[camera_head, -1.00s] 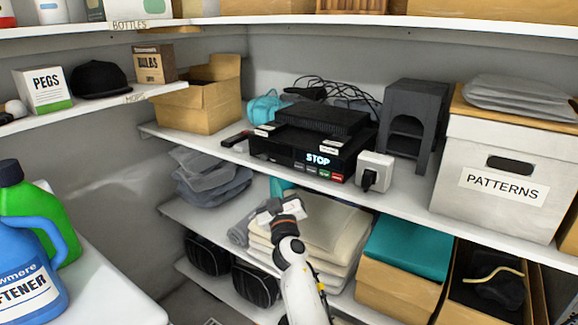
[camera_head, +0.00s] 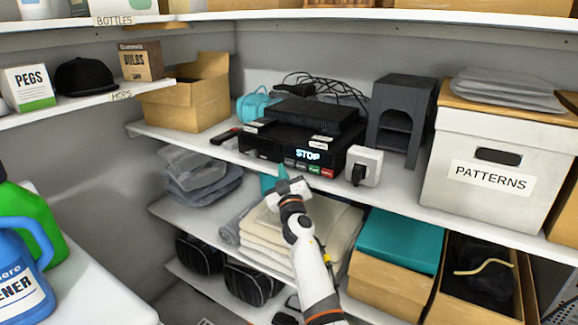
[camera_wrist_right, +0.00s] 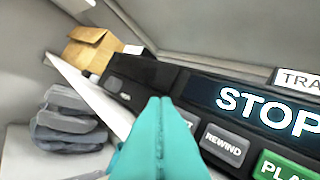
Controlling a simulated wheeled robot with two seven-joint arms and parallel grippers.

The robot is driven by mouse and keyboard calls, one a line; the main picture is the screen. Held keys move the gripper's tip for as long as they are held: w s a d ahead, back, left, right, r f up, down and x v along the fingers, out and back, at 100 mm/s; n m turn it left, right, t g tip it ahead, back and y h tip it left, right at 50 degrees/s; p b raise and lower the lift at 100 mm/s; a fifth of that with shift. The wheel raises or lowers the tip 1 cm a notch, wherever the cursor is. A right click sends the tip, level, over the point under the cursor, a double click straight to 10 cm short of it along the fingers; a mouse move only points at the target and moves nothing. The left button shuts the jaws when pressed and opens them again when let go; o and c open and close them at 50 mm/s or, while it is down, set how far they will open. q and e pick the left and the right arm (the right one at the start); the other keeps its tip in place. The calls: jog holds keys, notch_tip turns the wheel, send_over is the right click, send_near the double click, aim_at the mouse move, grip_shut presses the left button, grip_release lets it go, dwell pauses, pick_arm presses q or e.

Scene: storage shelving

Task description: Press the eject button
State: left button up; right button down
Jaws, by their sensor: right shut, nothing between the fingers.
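The black player (camera_head: 262,147) sits on the middle shelf, its lit display reading STOP. It also fills the right of the right wrist view (camera_wrist_right: 150,74). Its front has a row of buttons. A grey button (camera_wrist_right: 187,118), whose label shows only a final T, is mostly hidden behind my fingers. To its right are the grey REWIND button (camera_wrist_right: 225,146) and a green PLAY button (camera_wrist_right: 280,167). My right gripper (camera_head: 282,171) is shut and empty, its teal fingertips (camera_wrist_right: 160,101) pointing at the front panel near the partly hidden button. I cannot tell whether they touch. My left gripper is not in view.
A white socket box (camera_head: 366,165) stands right of the player, with a dark stand (camera_head: 403,110) and the PATTERNS box (camera_head: 480,195) beyond. An open cardboard box (camera_head: 185,105) is at left. Folded cloths (camera_head: 270,240) lie on the shelf below, near my right arm.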

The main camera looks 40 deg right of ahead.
jog(key=shift+w+d, duration=0.2)
jog(key=shift+d, duration=0.4)
jog(key=shift+w+d, duration=0.1)
jog(key=shift+d, duration=0.05)
dwell(1.6)
jog(key=shift+w+d, duration=0.1)
jog(key=shift+d, duration=0.1)
jog(key=shift+w+d+b, duration=0.1)
jog(key=shift+d+b, duration=0.25)
jog(key=shift+b, duration=0.1)
dwell(0.6)
jog(key=shift+a, duration=0.1)
jog(key=shift+s+a, duration=0.3)
jog(key=shift+a, duration=0.3)
jog(key=shift+s+a+p, duration=0.2)
jog(key=shift+s+a, duration=0.1)
jog(key=shift+a, duration=0.5)
jog(key=shift+s+a+p, duration=0.2)
jog(key=shift+s+a, duration=0.15)
jog(key=shift+a, duration=0.4)
jog(key=shift+s+a+p, duration=0.2)
jog(key=shift+s+a, duration=0.1)
jog(key=shift+a, duration=0.5)
